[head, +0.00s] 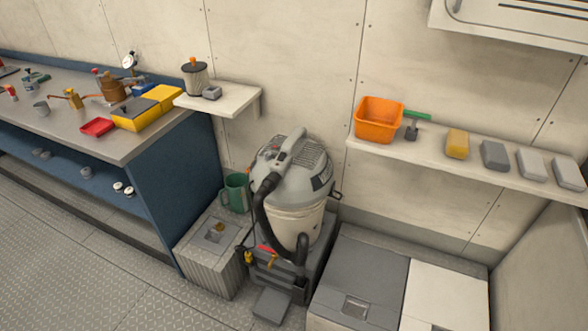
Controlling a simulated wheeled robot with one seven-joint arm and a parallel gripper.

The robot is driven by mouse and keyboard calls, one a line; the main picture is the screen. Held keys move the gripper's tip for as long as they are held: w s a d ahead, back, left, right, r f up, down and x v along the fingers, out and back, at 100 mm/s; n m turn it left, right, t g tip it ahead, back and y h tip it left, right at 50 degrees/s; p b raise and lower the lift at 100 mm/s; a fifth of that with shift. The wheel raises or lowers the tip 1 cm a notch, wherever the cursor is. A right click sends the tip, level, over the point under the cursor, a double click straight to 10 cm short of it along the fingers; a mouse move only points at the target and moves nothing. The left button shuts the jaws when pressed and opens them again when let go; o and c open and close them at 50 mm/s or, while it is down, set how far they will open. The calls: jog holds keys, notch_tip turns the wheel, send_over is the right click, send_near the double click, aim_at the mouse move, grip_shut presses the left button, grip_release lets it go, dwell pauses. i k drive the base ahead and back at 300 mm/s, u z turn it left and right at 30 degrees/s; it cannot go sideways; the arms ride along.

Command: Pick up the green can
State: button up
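A green can-like container (237,190) stands upright at the back of the low ribbed grey box (208,245), against the wall. It looks like a mug or jug, with what seems to be a handle on its left side. It stands just left of the grey vacuum cleaner (292,175), close beside it; I cannot tell whether they touch. The vacuum's body and hose stand close to its right side. My gripper is not in view.
The blue workbench (170,155) with several tools stands close on the left. A small shelf (222,98) juts out above the green container. A longer shelf (400,150) holds an orange bin (378,120) and several blocks. Open metal floor (90,265) lies at front left.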

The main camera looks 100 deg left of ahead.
aim_at(236, 184)
jog(key=u, duration=3.9)
jog(key=k, duration=0.35)
jog(key=u, duration=1.1)
jog(key=i, duration=3)
jog(key=z, duration=1.65)
jog(key=i, duration=0.65)
jog(key=z, duration=0.7)
